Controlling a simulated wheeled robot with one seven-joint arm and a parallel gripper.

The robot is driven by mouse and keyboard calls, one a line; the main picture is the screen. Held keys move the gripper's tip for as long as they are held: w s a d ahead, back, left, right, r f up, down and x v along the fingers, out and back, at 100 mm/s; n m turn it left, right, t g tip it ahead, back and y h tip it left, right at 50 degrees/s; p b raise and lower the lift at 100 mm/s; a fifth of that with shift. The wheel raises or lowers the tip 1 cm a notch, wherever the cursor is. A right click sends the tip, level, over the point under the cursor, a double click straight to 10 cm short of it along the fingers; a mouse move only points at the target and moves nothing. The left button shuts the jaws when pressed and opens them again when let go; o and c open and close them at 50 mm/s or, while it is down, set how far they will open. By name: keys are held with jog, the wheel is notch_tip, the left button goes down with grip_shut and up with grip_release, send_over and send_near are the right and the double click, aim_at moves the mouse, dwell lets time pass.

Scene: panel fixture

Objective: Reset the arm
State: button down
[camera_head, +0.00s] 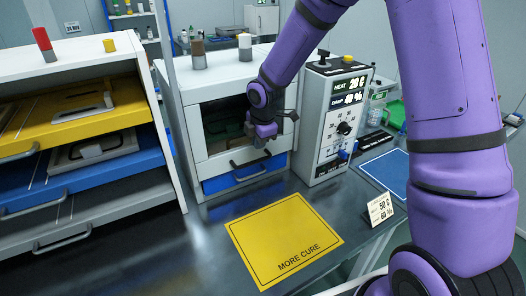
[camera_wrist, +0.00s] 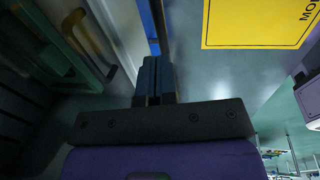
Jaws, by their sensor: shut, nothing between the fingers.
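My purple arm reaches in from the upper right. My gripper (camera_head: 264,140) is in front of the white cabinet (camera_head: 188,110), at its dark opening, above the blue drawer (camera_head: 245,173). In the wrist view its fingers (camera_wrist: 155,75) are together and hold nothing. A pale edge and a blue strip lie close by the fingertips there; I cannot tell whether they touch. The control panel (camera_head: 326,150) stands right of the cabinet and reads HEAT 20 C and DAMP 40 %, with knobs on its face and a black lever on top.
A yellow MORE CURE mat (camera_head: 285,240) lies on the table, also in the wrist view (camera_wrist: 260,22). A card (camera_head: 380,208) reads 50 C, 60 %. A blue mat (camera_head: 388,172) lies right. A rack (camera_head: 165,150) with yellow, blue and grey trays stands left. Front table space is clear.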

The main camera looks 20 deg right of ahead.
jog(key=s+d+r+m+h, duration=0.15)
jog(key=s+r, duration=0.25)
jog(key=r, duration=0.4)
jog(key=s+d+r+m+y, duration=0.1)
jog(key=s+d+r+m, duration=0.2)
jog(key=r, duration=0.5)
jog(key=s+d+r+m+t, duration=0.1)
jog(key=s+r+m, duration=0.2)
jog(key=s+m, duration=0.2)
jog(key=s+d+r+m+t, duration=0.1)
jog(key=s+m, duration=0.4)
jog(key=s, duration=0.7)
jog(key=s+d+r+m+t, duration=0.1)
jog(key=s+d+r+m, duration=0.2)
jog(key=s, duration=0.6)
notch_tip(320, 180, up, 3)
jog(key=m, duration=0.2)
jog(key=shift+d+m, duration=0.25)
jog(key=shift+m, duration=0.1)
